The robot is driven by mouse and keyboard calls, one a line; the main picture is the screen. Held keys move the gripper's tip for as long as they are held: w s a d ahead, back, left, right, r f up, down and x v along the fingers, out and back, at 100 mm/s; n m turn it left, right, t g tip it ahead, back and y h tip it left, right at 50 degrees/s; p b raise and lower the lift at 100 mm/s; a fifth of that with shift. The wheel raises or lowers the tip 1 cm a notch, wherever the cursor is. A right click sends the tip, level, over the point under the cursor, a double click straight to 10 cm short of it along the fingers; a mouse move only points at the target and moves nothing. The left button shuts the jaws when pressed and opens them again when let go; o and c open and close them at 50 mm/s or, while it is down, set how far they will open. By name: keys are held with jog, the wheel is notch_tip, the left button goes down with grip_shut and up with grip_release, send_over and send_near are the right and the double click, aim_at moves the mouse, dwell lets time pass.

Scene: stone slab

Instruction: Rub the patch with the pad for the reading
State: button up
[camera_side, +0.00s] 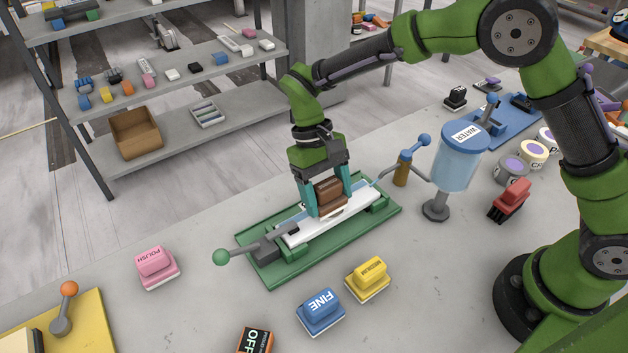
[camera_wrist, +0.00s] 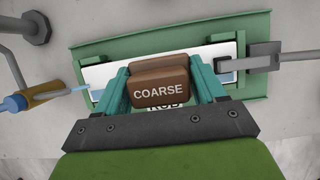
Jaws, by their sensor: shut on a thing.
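My gripper (camera_side: 329,198) is shut on a brown pad (camera_side: 330,188), marked COARSE in the wrist view (camera_wrist: 158,92). The pad is over the white slab (camera_side: 362,203), which lies in a green clamping tray (camera_side: 277,274). The pad's underside looks at or very near the slab; I cannot tell whether it touches. A label that seems to read RUB (camera_wrist: 163,106) is partly hidden below the pad in the wrist view. The patch itself is hidden or not distinguishable. A grey clamp lever with a green ball (camera_side: 220,257) sits at the tray's left end.
Yellow MEDIUM (camera_side: 368,277), blue FINE (camera_side: 320,311) and pink POLISH (camera_side: 155,265) pads stand in front and left. A black-and-orange device reading OFF (camera_side: 255,341) is cut off at the bottom. A WATER tank (camera_side: 456,166) and its tap (camera_side: 403,166) stand close at right.

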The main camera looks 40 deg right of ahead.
aim_at(350, 205)
jog(key=shift+d+f, duration=0.15)
jog(key=shift+d, duration=2.1)
jog(key=shift+a+f, duration=0.15)
jog(key=shift+a, duration=1.65)
jog(key=shift+a+f, duration=0.15)
jog(key=shift+a, duration=1.65)
jog(key=shift+d+f, duration=0.15)
jog(key=shift+d, duration=1.65)
jog(key=shift+d+f, duration=0.15)
jog(key=shift+d, duration=1.65)
jog(key=shift+s+a+f, duration=0.1)
jog(key=shift+a+f, duration=0.05)
jog(key=shift+a, duration=0.9)
jog(key=shift+a+f, duration=0.1)
jog(key=shift+a, duration=0.95)
jog(key=shift+a+r, duration=0.1)
jog(key=shift+a, duration=1.55)
jog(key=shift+d+r, duration=0.15)
jog(key=shift+d, duration=3.7)
